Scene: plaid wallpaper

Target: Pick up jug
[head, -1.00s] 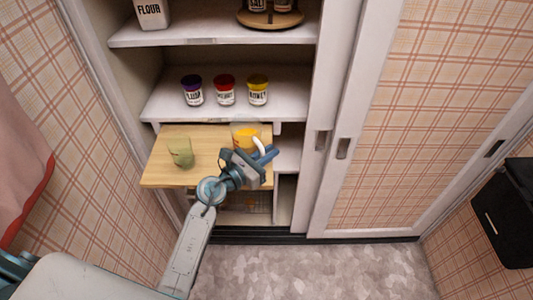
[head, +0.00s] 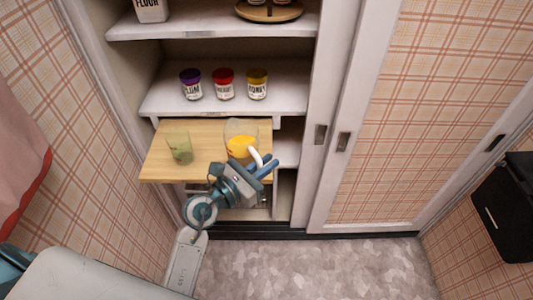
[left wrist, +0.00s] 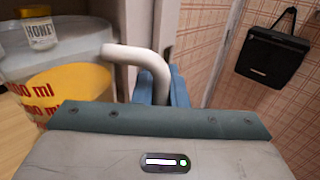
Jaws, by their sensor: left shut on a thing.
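The jug (head: 241,142) is clear with a yellow-orange lower part and a white handle. It is over the right part of the pull-out wooden board; I cannot tell whether it touches the board. My left gripper (head: 263,165) is shut on the jug's white handle. My right gripper is not in view.
A greenish glass (head: 179,146) stands on the left of the wooden board (head: 158,166). Plum, red-lidded and honey jars (head: 257,85) stand on the shelf above. The sliding door (head: 400,120) is at the right. A black box (head: 508,210) hangs on the right wall.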

